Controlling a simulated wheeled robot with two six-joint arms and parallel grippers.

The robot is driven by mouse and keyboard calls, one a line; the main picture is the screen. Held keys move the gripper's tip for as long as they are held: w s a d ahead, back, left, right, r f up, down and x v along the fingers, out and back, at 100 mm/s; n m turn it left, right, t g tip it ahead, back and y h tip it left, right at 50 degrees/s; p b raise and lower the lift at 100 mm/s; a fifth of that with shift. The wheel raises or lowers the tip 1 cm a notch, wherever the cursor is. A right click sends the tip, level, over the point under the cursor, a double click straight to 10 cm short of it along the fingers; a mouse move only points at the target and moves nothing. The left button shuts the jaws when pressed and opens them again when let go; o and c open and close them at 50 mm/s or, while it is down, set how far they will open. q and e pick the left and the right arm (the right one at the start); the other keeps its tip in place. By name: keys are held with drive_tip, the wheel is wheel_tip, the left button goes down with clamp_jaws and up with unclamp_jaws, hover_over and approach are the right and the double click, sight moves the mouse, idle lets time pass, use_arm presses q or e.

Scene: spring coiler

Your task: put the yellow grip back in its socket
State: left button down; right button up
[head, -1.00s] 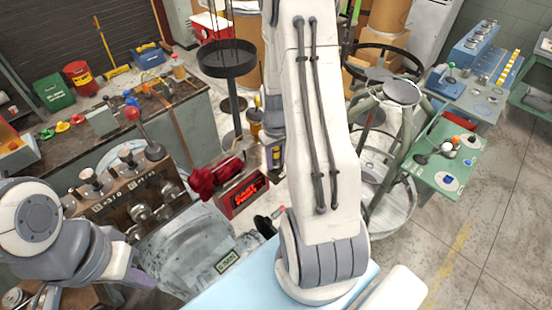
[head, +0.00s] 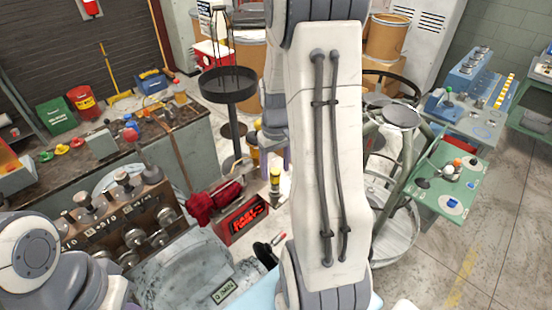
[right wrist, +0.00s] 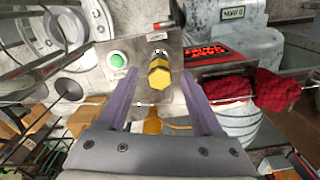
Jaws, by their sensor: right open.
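The yellow grip (right wrist: 159,72) has a yellow faceted end and a dark band. In the right wrist view it lies between my right gripper's fingertips, with gaps on both sides. The grip also shows in the head view (head: 275,178), upright below the gripper. My right gripper (right wrist: 159,78) is open, its two purple fingers on either side of the grip. In the head view the right gripper (head: 273,158) is partly hidden by my arm. I cannot make out the socket clearly. My left arm is at the lower left; its gripper is not seen.
A metal plate with a green button (right wrist: 117,60) is beside the grip. A red-lettered box (head: 243,220) with a red cloth (head: 205,205) stands to the left. A black tray stand (head: 228,88) is behind. An amber bottle (right wrist: 152,121) shows near the gripper palm.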

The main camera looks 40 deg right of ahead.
wheel_tip(320, 180, up, 5)
drive_tip(key=shift+r+b, duration=0.1)
drive_tip(key=shift+b, duration=0.3)
drive_tip(key=s+a+r+n, duration=0.2)
drive_tip(key=a+n, duration=0.2)
drive_tip(key=a, duration=1.4)
drive_tip(key=s+a+n+y, duration=0.1)
drive_tip(key=s+a+n, duration=0.4)
drive_tip(key=s+a, duration=0.7)
drive_tip(key=shift+s+a+r+n, duration=0.2)
drive_tip(key=shift+s+a+n, duration=0.15)
drive_tip(key=shift+s, duration=0.75)
